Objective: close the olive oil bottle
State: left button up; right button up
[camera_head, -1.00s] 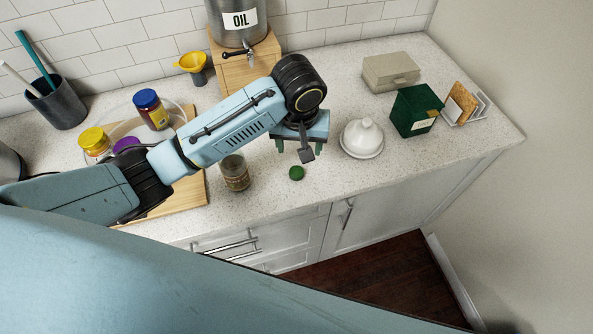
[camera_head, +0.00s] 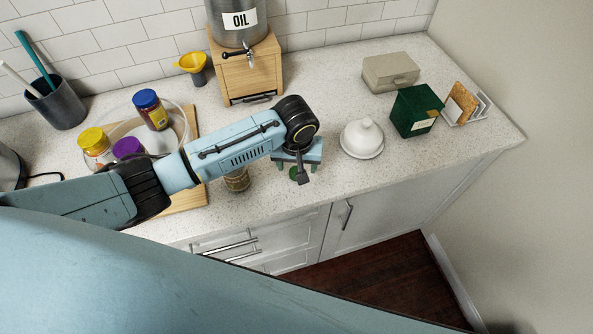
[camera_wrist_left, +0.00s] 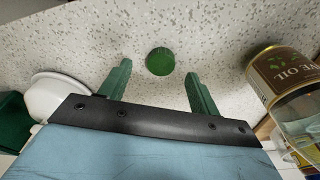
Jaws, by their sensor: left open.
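The olive oil bottle (camera_head: 237,181) stands on the counter, partly hidden behind my left arm. In the left wrist view the bottle (camera_wrist_left: 285,68) is at the right, with a gold and dark label reading "OLIVE OIL". A round green cap (camera_wrist_left: 160,61) lies on the counter, apart from the bottle. In the head view the cap (camera_head: 294,174) is partly hidden by my gripper. My left gripper (camera_wrist_left: 158,84) is open, with its green fingers on either side of the cap's line and the cap just beyond the fingertips. The right gripper is not in view.
A white lidded dish (camera_head: 362,139) and a green box (camera_head: 415,111) stand right of the gripper. An oil dispenser on a wooden stand (camera_head: 250,68) is behind. Jars (camera_head: 150,110) crowd the left. The counter's front edge is close to the cap.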

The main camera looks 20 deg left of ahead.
pick_arm(q)
jog(key=shift+w+a+f, duration=0.1)
jog(key=shift+f, duration=0.65)
jog(key=shift+w+a+f, duration=0.1)
jog(key=shift+f, duration=0.6)
jog(key=c, duration=1.1)
